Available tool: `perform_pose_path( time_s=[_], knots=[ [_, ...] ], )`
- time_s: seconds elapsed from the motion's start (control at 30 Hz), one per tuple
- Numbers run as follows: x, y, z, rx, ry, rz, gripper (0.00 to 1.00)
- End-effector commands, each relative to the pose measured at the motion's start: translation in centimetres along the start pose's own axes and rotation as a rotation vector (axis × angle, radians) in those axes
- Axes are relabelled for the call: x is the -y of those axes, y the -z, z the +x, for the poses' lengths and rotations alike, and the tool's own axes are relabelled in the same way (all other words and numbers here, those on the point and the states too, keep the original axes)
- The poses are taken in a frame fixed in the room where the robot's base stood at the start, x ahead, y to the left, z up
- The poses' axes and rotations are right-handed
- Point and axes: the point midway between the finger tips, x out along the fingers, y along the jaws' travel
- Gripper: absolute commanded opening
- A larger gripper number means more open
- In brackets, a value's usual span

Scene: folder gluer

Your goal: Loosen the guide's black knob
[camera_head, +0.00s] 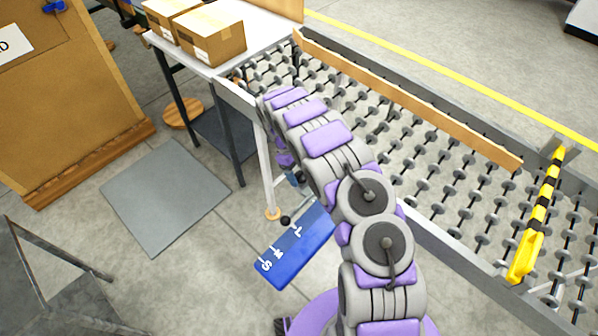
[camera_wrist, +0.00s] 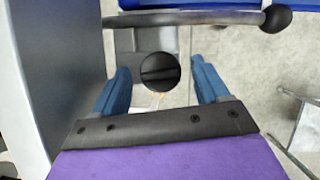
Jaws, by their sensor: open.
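The round black knob (camera_wrist: 158,71) with a slot-like ridge across it shows in the wrist view, on a grey metal part. My gripper (camera_wrist: 161,76) is open, with one blue finger to the left of the knob and one to the right. Gaps show on both sides, so neither finger touches it. How far the fingertips are from it in depth I cannot tell. In the head view my gripper (camera_head: 297,179) is partly hidden by my arm beside the conveyor's side rail, and I cannot make out the knob there.
A dark lever with a black ball end (camera_wrist: 277,17) crosses just beyond the knob; the ball also shows in the head view (camera_head: 285,221). The roller conveyor (camera_head: 440,225) and a table with boxes (camera_head: 212,38) stand close by.

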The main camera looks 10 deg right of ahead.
Motion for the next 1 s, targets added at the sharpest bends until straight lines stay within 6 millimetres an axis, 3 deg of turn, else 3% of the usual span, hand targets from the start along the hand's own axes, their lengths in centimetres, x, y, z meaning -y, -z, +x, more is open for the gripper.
perform_pose_path(
  time_s=[0.13, 0.7, 1.0],
  knots=[
    [0.00, -0.01, -0.02, 0.000, 0.000, 0.000, 0.74],
    [0.02, -0.01, -0.03, 0.001, 0.000, -0.001, 0.20],
    [0.05, -0.04, -0.18, 0.000, -0.015, -0.037, 0.20]
  ],
)
